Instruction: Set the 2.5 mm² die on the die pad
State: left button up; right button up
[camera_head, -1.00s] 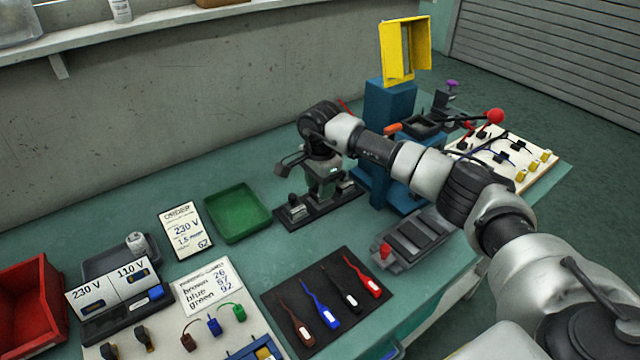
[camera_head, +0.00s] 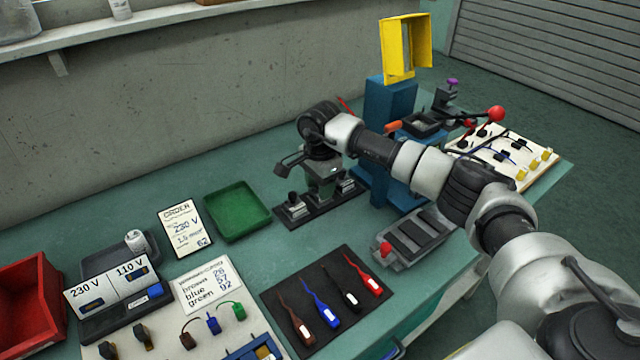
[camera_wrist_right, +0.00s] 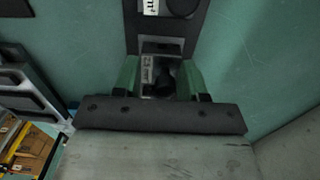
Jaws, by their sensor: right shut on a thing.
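My right gripper (camera_head: 323,190) points down at the black die rack (camera_head: 293,222) in the middle of the bench. In the right wrist view its two green fingers (camera_wrist_right: 162,80) stand on either side of a grey die (camera_wrist_right: 147,70) with a white label and a dark round knob, shut on it. The label seems to read 2.5 mm². The die is still at the rack, and I cannot tell whether it is lifted. I cannot make out the die pad; my arm covers part of the blue press (camera_head: 388,100). My left gripper is out of view.
A green tray (camera_head: 238,211) lies left of the rack. A grey slotted block with a red knob (camera_head: 420,240) stands to its right. A black mat (camera_head: 335,290) with several coloured wire tools lies in front. A red-ball lever (camera_head: 495,113) sticks out from the press.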

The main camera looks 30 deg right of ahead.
jog(key=shift+f, duration=0.15)
jog(key=o, duration=1.3)
jog(key=shift+r+p, duration=2.3)
jog(key=shift+r, duration=1.5)
